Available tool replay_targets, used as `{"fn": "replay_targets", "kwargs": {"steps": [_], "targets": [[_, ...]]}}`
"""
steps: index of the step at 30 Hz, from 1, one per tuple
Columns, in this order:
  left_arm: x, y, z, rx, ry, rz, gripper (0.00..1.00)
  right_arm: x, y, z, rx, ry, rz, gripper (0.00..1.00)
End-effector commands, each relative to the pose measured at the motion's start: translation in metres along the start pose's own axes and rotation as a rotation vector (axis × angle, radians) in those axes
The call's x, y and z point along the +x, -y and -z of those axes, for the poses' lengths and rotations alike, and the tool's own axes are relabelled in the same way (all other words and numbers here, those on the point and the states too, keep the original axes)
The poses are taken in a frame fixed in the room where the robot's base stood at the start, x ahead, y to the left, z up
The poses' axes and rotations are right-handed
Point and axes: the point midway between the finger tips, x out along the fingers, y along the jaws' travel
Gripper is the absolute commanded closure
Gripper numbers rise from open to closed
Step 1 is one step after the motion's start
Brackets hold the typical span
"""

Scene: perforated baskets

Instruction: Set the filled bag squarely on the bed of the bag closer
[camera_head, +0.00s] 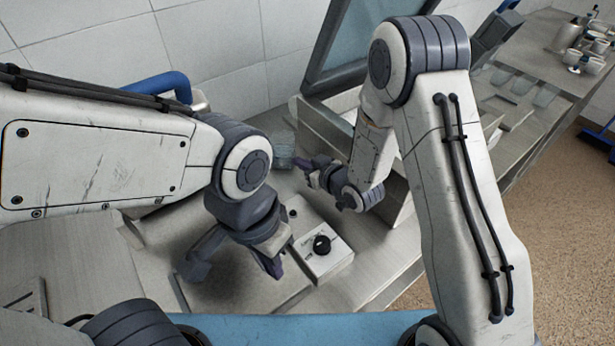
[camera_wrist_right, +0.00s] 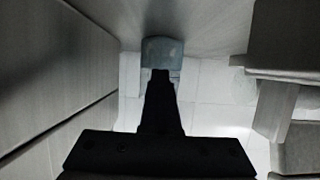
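A small blue-grey, partly see-through item (camera_head: 284,150), perhaps the filled bag, stands by the back wall in the head view. In the right wrist view it (camera_wrist_right: 162,50) shows just beyond the dark fingers. My right gripper (camera_head: 302,163) is beside it; whether the fingers touch or grip it is unclear. My left gripper (camera_head: 232,270) is open and empty, fingers wide apart, low over a metal plate. The white box with a black knob (camera_head: 322,246), apparently part of the bag closer, sits just right of my left gripper. The closer's bed is not clearly distinguishable.
A large metal bin or housing (camera_head: 320,118) with a raised blue-grey panel (camera_head: 365,40) stands behind my right arm. A blue tubular handle (camera_head: 155,86) is at the back left. Clear cups and white cups (camera_head: 598,45) stand far right. The tiled wall bounds the back.

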Motion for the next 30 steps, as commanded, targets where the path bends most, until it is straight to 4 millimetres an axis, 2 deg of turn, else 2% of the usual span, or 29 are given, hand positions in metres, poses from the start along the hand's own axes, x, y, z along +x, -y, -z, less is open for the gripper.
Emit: {"fn": "replay_targets", "kwargs": {"steps": [8,11,12,16,17,26,30], "targets": [[0.0,0.0,0.0,0.0,0.0,0.0,1.0,0.0,0.0,0.0,0.0,0.0,0.0,1.0],[0.0,0.0,0.0,0.0,0.0,0.0,1.0,0.0,0.0,0.0,0.0,0.0,0.0,0.68],[0.0,0.0,0.0,0.0,0.0,0.0,1.0,0.0,-0.0001,0.0,0.0,0.0,0.0,0.53],[0.0,0.0,0.0,0.0,0.0,0.0,1.0,0.0,0.0,0.0,0.0,0.0,0.0,0.03],[0.0,0.0,0.0,0.0,0.0,0.0,1.0,0.0,0.0,0.0,0.0,0.0,0.0,0.0],[-0.001,-0.0001,0.0001,0.0,0.0,0.0,1.0,-0.0013,0.0007,0.0015,-0.001,0.0,0.002,0.0],[-0.0047,-0.0003,0.0002,0.0,0.0,0.0,1.0,-0.0079,0.002,0.0059,-0.004,0.0,0.01,0.0]]}}
